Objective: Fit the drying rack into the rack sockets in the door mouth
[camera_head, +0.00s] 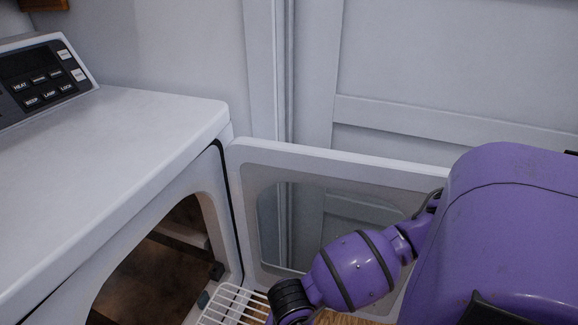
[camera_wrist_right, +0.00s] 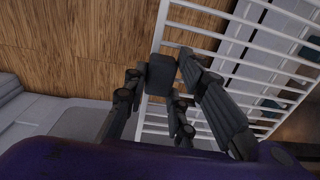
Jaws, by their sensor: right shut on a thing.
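The drying rack (camera_head: 229,303) is a white wire grid at the bottom edge of the head view, just outside the dryer's door mouth (camera_head: 213,208). Its bars also fill the right of the right wrist view (camera_wrist_right: 254,58). My right gripper (camera_wrist_right: 163,76) is shut on the rack's edge; in the head view its fingers are cut off below the picture. A small dark block (camera_head: 217,270) and a greenish one (camera_head: 203,299) sit at the mouth's lower right edge; these may be rack sockets. I cannot tell whether the rack touches them. My left gripper is not in view.
The dryer door (camera_head: 335,160) stands open to the right, with my right arm in front of it. The dryer top (camera_head: 120,130) is clear. A wood floor (camera_wrist_right: 80,40) shows in the right wrist view. A wall panel stands behind the door.

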